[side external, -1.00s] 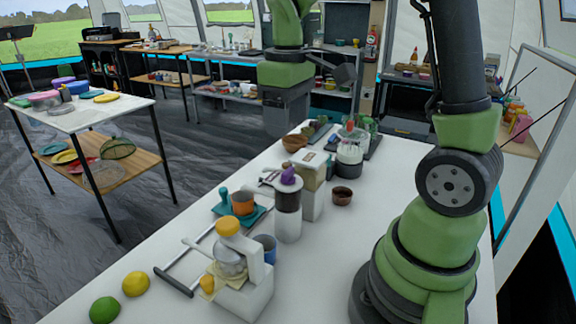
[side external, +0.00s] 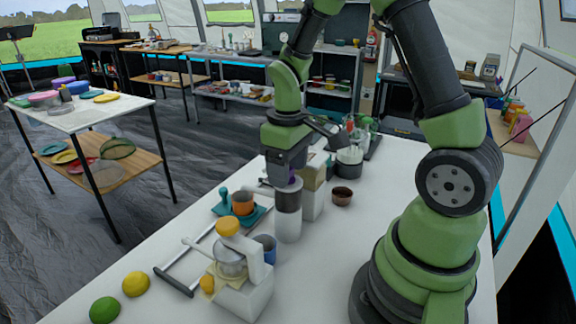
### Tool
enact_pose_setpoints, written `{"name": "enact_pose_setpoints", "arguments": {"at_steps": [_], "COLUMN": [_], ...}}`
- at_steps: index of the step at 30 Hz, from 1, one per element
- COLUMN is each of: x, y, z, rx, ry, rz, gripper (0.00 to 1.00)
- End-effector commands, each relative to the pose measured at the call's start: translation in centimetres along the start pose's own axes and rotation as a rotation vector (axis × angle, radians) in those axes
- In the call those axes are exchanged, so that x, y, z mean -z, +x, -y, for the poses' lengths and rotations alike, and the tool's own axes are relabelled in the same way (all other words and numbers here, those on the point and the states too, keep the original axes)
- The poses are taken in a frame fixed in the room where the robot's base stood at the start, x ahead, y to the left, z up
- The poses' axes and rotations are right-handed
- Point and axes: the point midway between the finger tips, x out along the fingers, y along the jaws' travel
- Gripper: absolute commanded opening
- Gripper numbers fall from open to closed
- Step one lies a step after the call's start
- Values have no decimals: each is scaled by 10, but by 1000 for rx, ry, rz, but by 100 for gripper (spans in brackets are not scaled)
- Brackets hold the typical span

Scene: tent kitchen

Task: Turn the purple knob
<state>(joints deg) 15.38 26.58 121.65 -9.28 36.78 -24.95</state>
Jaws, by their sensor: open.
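A grinder-like device (side external: 288,217) with a dark upper part and white lower body stands on the white table. Its purple knob, on top, is now hidden behind my gripper. My gripper (side external: 286,176) points down over the top of the device and is open. Its fingers are too small and dark to tell whether they touch the knob or stand around it.
A white juicer with an orange top (side external: 228,227) stands in front, with a blue mug (side external: 265,248) beside it. A brown bowl (side external: 342,195) is at the right. A lemon (side external: 135,283) and lime (side external: 104,310) lie front left.

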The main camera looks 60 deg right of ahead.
Motion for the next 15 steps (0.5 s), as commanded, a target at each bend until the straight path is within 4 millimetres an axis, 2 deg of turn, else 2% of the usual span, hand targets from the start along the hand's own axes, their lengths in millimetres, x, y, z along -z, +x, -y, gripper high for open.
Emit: {"name": "enact_pose_setpoints", "arguments": {"at_steps": [1,6,7,15], "x": [0,0,0,0], "y": [0,0,0,-1], "z": [0,0,0,0], "rx": [0,0,0,0], "ry": [0,0,0,20], "rz": [0,-1,-1,-1], "gripper": [55,16,12,12]}}
